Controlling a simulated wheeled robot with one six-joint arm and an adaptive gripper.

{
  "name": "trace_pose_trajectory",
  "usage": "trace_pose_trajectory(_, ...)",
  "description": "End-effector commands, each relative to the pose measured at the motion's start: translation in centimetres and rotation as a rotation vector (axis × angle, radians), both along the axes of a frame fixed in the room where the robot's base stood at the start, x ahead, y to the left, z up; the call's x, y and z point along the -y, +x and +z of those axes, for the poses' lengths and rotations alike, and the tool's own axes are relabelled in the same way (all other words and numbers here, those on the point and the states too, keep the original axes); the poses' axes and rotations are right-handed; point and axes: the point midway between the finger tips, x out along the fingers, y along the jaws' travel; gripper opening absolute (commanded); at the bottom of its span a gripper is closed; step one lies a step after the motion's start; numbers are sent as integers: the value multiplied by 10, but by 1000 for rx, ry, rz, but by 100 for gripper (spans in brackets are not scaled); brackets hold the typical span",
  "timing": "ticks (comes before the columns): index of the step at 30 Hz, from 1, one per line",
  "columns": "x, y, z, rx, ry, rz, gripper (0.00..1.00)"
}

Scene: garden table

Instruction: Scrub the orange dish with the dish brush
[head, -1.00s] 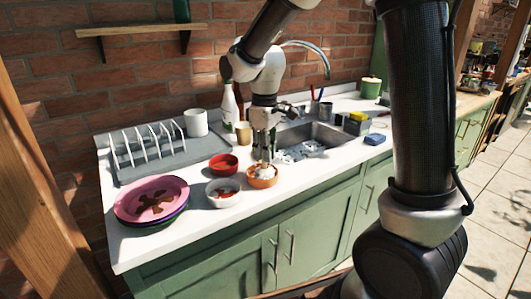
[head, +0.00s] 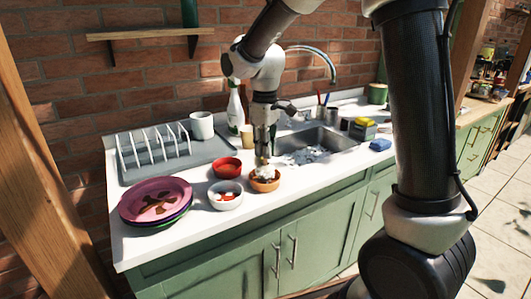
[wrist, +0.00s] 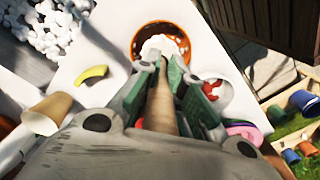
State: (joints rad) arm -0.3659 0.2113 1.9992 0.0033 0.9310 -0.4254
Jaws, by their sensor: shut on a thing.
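The orange dish (head: 272,186) stands on the white counter, left of the sink and near the front edge. Its rim and dark inside also show at the top of the wrist view (wrist: 213,48). My gripper (head: 262,158) is above the dish, shut on the dish brush. The brush handle (wrist: 162,108) runs between the fingers in the wrist view, pointing toward the dish. The white brush head (wrist: 160,46) is down inside the dish. Whether its bristles touch the bottom is hidden.
A red bowl (head: 227,167) and a white bowl (head: 226,203) with red stains stand close left. A grey drying rack (head: 150,170) is behind.

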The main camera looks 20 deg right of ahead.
Motion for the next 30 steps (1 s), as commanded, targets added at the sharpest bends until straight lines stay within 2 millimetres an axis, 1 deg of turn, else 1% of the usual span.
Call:
trace_pose_trajectory(1, 0, 0, 10, 5, 2, -1, 0)
trace_pose_trajectory(21, 3, -4, 62, 4, 1, -8, 0)
trace_pose_trajectory(25, 3, -5, 67, 3, 1, -9, 0)
trace_pose_trajectory(30, 4, -5, 67, 2, 1, -9, 0)
